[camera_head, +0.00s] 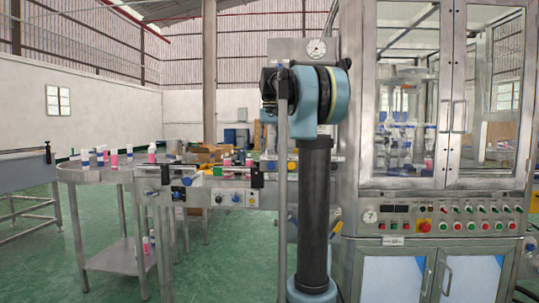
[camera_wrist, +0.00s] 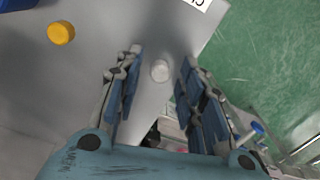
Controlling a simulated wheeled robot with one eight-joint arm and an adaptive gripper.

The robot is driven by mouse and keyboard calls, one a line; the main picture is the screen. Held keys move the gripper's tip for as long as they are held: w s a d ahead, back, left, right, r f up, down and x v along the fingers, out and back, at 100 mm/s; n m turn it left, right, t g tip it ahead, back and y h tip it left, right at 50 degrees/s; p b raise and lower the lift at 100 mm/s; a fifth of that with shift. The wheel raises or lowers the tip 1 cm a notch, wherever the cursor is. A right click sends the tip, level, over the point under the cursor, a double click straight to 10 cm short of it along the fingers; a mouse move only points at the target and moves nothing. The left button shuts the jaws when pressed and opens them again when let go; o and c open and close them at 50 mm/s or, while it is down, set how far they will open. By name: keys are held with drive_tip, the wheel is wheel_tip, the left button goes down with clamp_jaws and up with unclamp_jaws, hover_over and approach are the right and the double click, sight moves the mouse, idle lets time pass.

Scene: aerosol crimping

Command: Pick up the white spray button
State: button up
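The white spray button (camera_wrist: 160,70) shows in the wrist view as a small round white piece on a grey metal surface (camera_wrist: 85,75), near that surface's right edge. My gripper (camera_wrist: 158,65) is open, with one blue-padded finger on each side of the button in the picture. The fingers look apart from the button, and nothing is held. How far above the surface the fingertips are, I cannot tell. In the head view my arm stands in front of the machine; the gripper and the white button cannot be made out there.
A yellow round cap (camera_wrist: 61,32) lies to the left on the same surface. A blue object (camera_wrist: 16,4) is at the top left corner. Green floor (camera_wrist: 270,60) lies beyond the edge. In the head view, a round table (camera_head: 95,174) holds several bottles beside a conveyor.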

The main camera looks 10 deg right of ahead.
drive_tip(key=c, duration=0.5)
drive_tip(key=shift+r, duration=0.1)
